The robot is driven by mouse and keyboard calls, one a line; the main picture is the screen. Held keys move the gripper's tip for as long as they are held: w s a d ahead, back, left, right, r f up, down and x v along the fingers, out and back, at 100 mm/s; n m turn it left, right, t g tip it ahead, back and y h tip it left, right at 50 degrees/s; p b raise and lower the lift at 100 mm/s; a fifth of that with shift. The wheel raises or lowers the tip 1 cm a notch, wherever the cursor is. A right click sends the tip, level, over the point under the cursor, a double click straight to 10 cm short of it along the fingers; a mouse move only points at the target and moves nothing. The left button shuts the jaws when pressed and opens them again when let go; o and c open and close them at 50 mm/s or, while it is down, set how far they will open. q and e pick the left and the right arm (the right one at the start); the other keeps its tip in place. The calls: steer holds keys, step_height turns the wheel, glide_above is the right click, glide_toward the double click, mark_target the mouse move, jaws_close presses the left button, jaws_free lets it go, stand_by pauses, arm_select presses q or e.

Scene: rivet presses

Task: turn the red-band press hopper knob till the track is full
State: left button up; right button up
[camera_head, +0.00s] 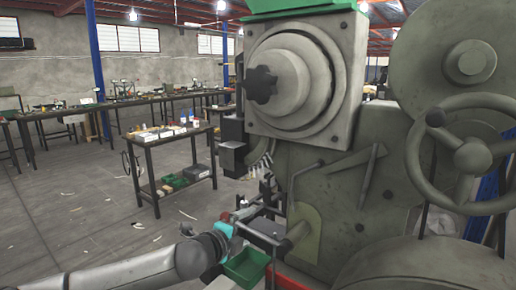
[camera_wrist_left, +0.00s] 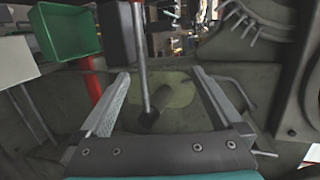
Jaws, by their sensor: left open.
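The grey-green press (camera_head: 350,190) fills the right half of the head view. Its black lobed knob (camera_head: 260,84) sits on the round hopper face (camera_head: 290,85) at the upper middle. Below the hopper, a curved ribbed piece that looks like the track (camera_head: 264,160) runs down; it also shows at the upper right of the wrist view (camera_wrist_left: 240,22). How full it is I cannot tell. My left gripper (camera_head: 243,212) is low beside the press, well below the knob. In the wrist view its fingers (camera_wrist_left: 160,76) are open, with a rod and a dark round bar end visible between them.
A green bin (camera_head: 246,266) sits low by my left gripper. A red strip (camera_head: 290,281) shows at the press's foot. A spoked handwheel (camera_head: 472,156) is at right. A workbench (camera_head: 168,140) with boxes stands behind left; the floor between is mostly clear.

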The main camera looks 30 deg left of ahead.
arm_select(q)
step_height(320, 180, up, 23)
steer(key=s+d+m+t+h, duration=0.1)
steer(key=s+m+t+h, duration=0.15)
steer(key=m, duration=0.85)
steer(key=m+t+p, duration=0.1)
steer(key=m+p, duration=1)
glide_toward(257, 82)
steer(key=w+p, duration=0.5)
steer(key=shift+w+d+r+p, duration=0.15)
steer(key=shift+p, duration=0.2)
steer(key=w+p, duration=0.2)
steer(key=w, duration=0.1)
steer(key=shift+w+d, duration=0.1)
steer(key=shift+w, duration=0.15)
steer(key=shift+w+d+p, duration=0.1)
steer(key=shift+w+p, duration=0.3)
steer(key=shift+w, duration=0.45)
